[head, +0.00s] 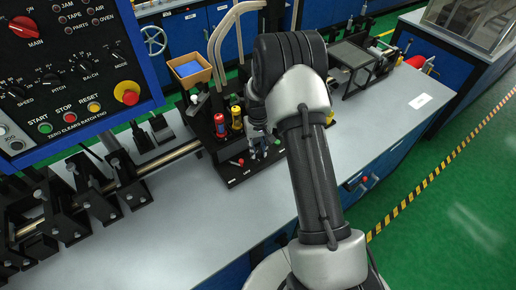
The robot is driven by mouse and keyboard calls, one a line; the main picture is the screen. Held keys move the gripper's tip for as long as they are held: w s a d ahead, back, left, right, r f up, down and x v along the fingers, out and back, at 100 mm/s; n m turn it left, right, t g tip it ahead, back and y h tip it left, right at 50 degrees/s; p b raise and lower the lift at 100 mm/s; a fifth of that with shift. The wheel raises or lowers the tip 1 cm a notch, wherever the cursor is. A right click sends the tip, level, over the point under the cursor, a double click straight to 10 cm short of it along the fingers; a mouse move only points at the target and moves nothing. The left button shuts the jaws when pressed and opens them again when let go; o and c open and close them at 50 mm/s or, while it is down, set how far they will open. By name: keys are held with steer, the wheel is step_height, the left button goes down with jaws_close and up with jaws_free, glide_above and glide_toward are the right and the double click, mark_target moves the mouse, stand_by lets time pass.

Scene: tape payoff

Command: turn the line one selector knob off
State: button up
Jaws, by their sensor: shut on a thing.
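My gripper (260,148) is low over the front of a black station panel (236,174) on the bench, its fingers pointing down. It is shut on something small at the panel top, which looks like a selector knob. The fingers and wrist hide that knob, so its pointer angle cannot be told. Small white labels along the panel's front edge are too small to read.
Red (219,125) and yellow (237,118) cylinders stand just behind the gripper. A control board (75,75) with knobs and buttons fills the upper left. Black roller brackets (95,190) line the bench's left. The grey bench top (215,235) is clear in front.

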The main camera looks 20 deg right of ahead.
mark_target(258, 150)
steer(key=m, duration=0.4)
steer(key=shift+m, duration=0.4)
stand_by(0.4)
steer(key=o, duration=1.1)
steer(key=shift+r, duration=0.1)
step_height(258, 150, up, 12)
steer(key=shift+f, duration=0.1)
